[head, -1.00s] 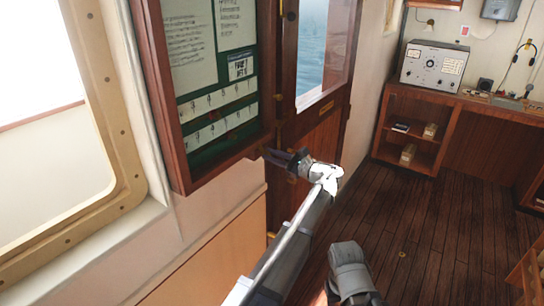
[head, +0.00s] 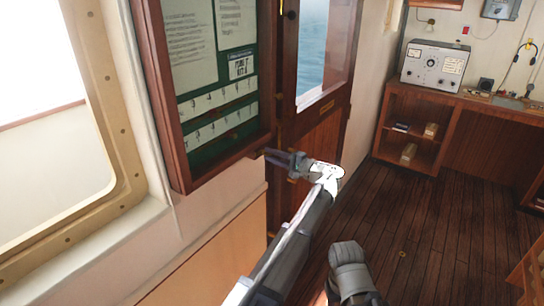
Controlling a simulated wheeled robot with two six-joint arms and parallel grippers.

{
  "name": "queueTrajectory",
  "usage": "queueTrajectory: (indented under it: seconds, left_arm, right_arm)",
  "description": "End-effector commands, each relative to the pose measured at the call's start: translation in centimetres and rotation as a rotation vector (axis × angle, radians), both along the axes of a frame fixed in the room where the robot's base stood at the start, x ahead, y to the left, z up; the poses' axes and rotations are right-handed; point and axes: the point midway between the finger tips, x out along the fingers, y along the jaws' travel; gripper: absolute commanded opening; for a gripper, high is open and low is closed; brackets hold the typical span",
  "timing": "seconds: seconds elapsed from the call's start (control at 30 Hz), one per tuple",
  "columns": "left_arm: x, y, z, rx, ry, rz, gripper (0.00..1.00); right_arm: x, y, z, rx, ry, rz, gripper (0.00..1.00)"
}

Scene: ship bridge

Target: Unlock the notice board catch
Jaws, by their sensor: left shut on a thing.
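The notice board (head: 232,152) is a wooden-framed case on the wall at the upper left, with papers and rows of hooks on a green back. My left gripper (head: 272,156) is at the lower right corner of its frame, reaching in from the right. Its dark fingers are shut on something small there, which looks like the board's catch. The fingers hide most of the catch, so its exact position cannot be told.
A wooden door (head: 318,140) with a window stands just right of the board. A large window frame (head: 118,130) is at the left. A desk with shelves (head: 412,128) and a grey instrument (head: 434,64) stand at the back right. The plank floor (head: 430,220) between is clear.

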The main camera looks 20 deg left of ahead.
Motion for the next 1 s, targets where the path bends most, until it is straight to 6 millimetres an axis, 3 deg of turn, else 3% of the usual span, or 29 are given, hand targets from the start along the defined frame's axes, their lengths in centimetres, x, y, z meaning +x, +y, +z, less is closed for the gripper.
queueTrajectory:
  seconds: [0.4, 1.0]
  left_arm:
    - [-0.14, -0.05, -0.20, -0.071, -0.181, 0.002, 0.00]
    - [-0.18, -0.05, -0.26, -0.083, -0.211, 0.002, 0.00]
  right_arm:
    - [0.00, 0.00, -0.11, 0.000, 0.000, 0.000, 0.50]
    - [0.00, 0.00, -0.12, 0.000, 0.000, 0.000, 0.50]
